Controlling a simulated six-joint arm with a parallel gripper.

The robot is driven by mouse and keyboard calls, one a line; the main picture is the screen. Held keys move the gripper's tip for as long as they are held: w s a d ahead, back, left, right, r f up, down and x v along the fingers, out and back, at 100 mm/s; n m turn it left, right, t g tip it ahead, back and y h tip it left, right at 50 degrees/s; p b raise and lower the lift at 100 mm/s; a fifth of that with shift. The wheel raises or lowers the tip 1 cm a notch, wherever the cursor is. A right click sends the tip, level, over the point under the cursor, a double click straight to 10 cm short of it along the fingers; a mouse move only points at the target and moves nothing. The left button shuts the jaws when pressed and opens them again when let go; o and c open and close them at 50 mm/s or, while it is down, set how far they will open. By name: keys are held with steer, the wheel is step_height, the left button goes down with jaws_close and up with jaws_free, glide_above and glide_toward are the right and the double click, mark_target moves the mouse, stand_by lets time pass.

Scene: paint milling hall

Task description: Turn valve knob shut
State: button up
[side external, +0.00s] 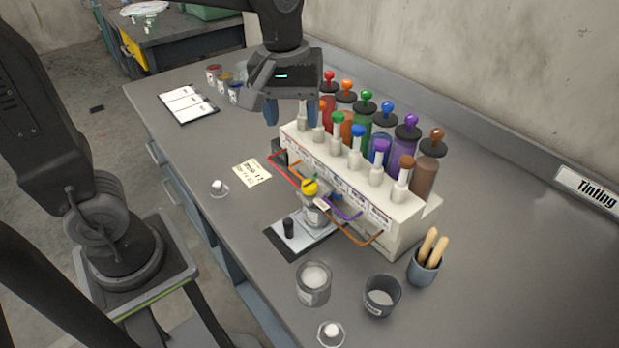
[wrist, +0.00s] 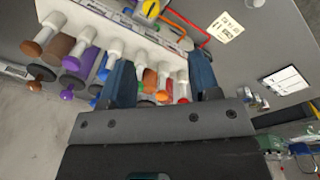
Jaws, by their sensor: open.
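A pale tinting dispenser (side external: 400,222) stands on the bench with a row of pale valve stems topped by coloured knobs, including green, blue (side external: 357,131), purple (side external: 381,146) and brown (side external: 406,162). My gripper (side external: 292,112) is open above the dispenser's far-left end, partly hiding that end of the row. In the wrist view, orange and red-capped valves (wrist: 182,84) show between the separated fingers (wrist: 162,80). I cannot tell any knob's setting.
Colourant bottles (side external: 427,178) stand in a row behind the valves. Red, purple and brown tubes (side external: 362,240) curve out in front. Two cups (side external: 313,283) and a pot of wooden sticks (side external: 424,268) stand at the near right. A clipboard (side external: 188,104) lies at left.

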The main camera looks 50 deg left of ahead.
mark_target(310, 183)
steer(key=shift+n+g, duration=0.5)
steer(key=shift+n, duration=0.4)
steer(key=f, duration=0.5)
steer(key=w+f, duration=0.1)
steer(key=f, duration=0.4)
steer(key=w+d+f, duration=0.1)
steer(key=f, duration=0.4)
steer(key=shift+w+d, duration=0.1)
steer(key=shift+w, duration=0.15)
steer(key=shift+r, duration=0.1)
steer(key=c, duration=0.9)
